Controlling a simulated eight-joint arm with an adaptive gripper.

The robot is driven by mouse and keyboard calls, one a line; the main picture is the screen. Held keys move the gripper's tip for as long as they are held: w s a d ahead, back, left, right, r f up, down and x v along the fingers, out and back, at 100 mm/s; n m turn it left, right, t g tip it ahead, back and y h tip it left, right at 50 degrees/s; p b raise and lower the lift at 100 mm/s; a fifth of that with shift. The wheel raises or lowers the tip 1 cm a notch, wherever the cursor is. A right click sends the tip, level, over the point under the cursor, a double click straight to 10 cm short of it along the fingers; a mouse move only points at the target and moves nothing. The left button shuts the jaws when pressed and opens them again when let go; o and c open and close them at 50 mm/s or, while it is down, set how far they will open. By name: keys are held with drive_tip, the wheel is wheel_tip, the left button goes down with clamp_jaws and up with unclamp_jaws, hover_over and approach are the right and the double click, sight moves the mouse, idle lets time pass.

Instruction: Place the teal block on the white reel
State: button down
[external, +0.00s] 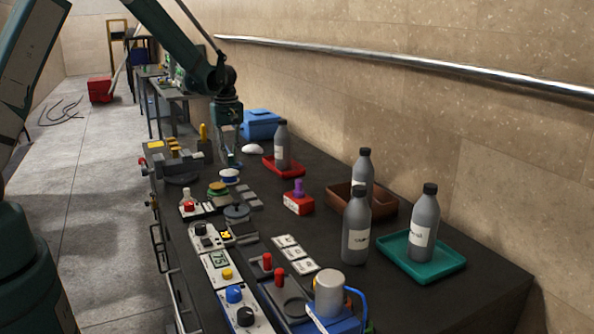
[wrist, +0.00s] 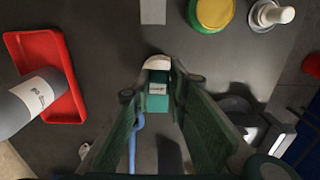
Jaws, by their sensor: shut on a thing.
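My gripper (external: 229,161) is low over the table at the far end. It also shows in the wrist view (wrist: 158,95), its green fingers shut on the teal block (wrist: 158,103). The white reel (external: 230,177) is a low, round white piece just below the fingertips in the external view. In the wrist view its white edge (wrist: 157,62) shows just past the block, which hides the rest. I cannot tell whether the block touches the reel. The block is hard to make out against my fingers in the external view.
A green and yellow round piece (external: 217,189) stands close to the reel. A red tray (external: 270,166) with a grey bottle (external: 282,147) stands to the right. A white rounded object (external: 252,149) and a blue box (external: 262,125) are behind. Control boxes and more bottles fill the near table.

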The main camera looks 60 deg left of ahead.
sight(230, 163)
drive_tip(key=shift+f, duration=1.85)
drive_tip(key=shift+f, duration=0.1)
drive_tip(key=c, duration=2.1)
unclamp_jaws()
drive_tip(key=shift+c, duration=0.2)
drive_tip(key=shift+r, duration=6.1)
